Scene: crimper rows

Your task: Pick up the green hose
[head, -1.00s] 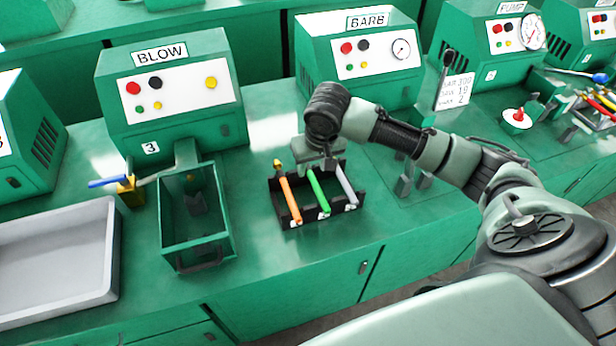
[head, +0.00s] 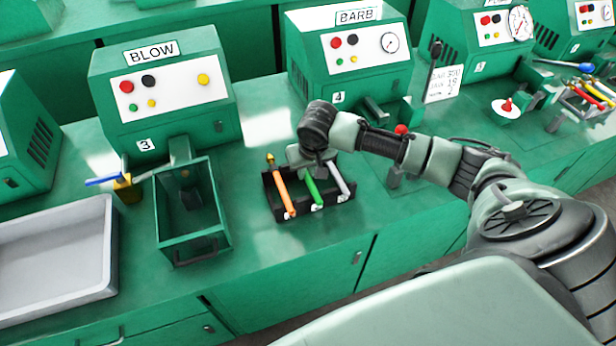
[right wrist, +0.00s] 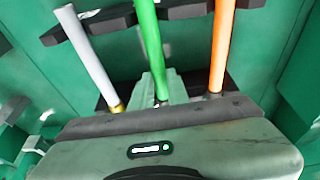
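The green hose (head: 315,190) lies in the middle slot of a small black rack (head: 301,212), between an orange hose (head: 284,194) and a grey hose (head: 341,178). My right gripper (head: 311,167) points down at the far end of the green hose. In the right wrist view the green hose (right wrist: 148,38) runs to the gripper's middle, where a pale finger (right wrist: 154,86) shows beside and behind it. The gripper body hides the hose's end, and I cannot tell whether the fingers are closed on it. My left gripper is out of view.
The orange hose (right wrist: 222,45) and grey hose (right wrist: 86,58) are close on either side. The BLOW machine (head: 165,90) with its open green bin (head: 205,243) and a grey tray (head: 108,250) are to the left. The BARB machine (head: 350,60) stands behind the rack.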

